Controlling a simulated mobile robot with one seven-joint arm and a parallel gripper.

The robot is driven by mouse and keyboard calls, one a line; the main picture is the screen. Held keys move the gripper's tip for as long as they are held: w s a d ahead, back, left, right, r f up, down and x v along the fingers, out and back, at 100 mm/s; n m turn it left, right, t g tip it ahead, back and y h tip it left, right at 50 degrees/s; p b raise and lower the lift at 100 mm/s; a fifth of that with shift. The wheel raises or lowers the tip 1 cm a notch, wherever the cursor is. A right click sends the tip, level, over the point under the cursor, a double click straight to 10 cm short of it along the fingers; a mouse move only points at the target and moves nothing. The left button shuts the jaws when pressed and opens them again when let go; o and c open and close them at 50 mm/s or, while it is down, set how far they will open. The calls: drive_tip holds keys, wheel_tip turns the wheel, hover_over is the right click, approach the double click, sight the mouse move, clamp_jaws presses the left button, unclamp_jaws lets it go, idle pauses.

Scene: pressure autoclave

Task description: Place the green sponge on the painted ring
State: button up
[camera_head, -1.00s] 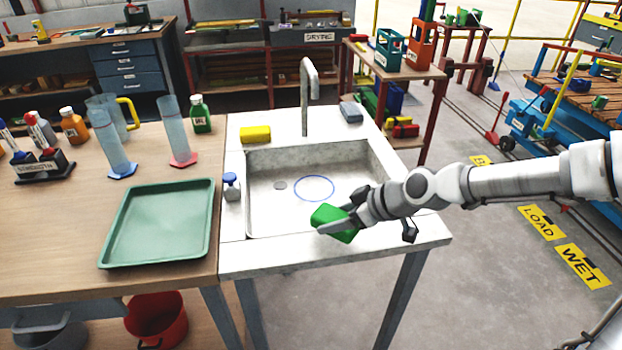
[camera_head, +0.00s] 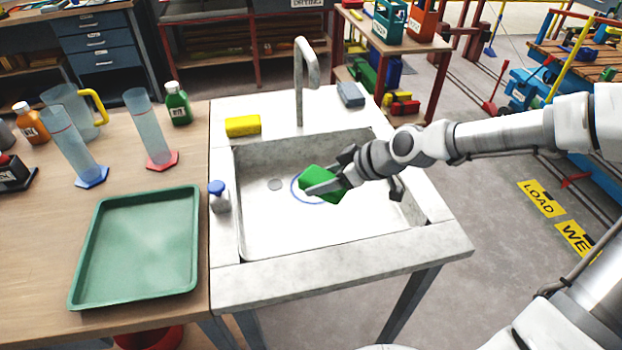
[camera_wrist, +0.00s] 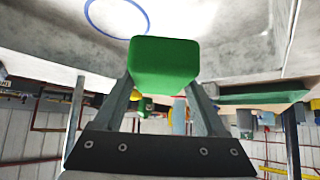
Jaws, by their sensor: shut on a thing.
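The green sponge (camera_head: 322,182) is held between the fingers of my gripper (camera_head: 328,186), above the sink basin. In the wrist view the sponge (camera_wrist: 165,65) sits between both fingers of my gripper (camera_wrist: 165,88). The painted ring (camera_head: 298,197) is a blue outline on the basin floor. In the head view the sponge and gripper cover its right part. In the wrist view the ring (camera_wrist: 92,22) shows beyond the sponge, up and to the left, cut by the picture edge. The sponge looks apart from the floor, but its height is hard to tell.
The sink (camera_head: 330,268) has raised walls around the basin and a tall faucet (camera_head: 300,75) behind. A yellow sponge (camera_head: 242,126) and a grey block (camera_head: 350,94) lie on the back rim. A blue-capped bottle (camera_head: 219,198) stands at the left rim. A green tray (camera_head: 135,250) lies left.

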drive_tip(key=w+f+b, duration=0.1)
drive_tip(key=w+f, duration=0.1)
drive_tip(key=w, duration=0.1)
drive_tip(key=w+a+f+b, duration=0.1)
drive_tip(key=w+f, duration=0.1)
drive_tip(key=w, duration=0.2)
drive_tip(key=w+a+f+b, duration=0.1)
drive_tip(key=w+f, duration=0.2)
drive_tip(key=w, duration=0.1)
drive_tip(key=shift+w+b, duration=0.2)
drive_tip(key=shift+b, duration=0.1)
drive_tip(key=shift+d+f+b, duration=0.1)
drive_tip(key=shift+f+b, duration=0.5)
drive_tip(key=shift+f, duration=1.35)
drive_tip(key=shift+f, duration=0.25)
drive_tip(key=o, duration=1.4)
drive_tip(key=shift+r, duration=0.1)
drive_tip(key=shift+r, duration=0.1)
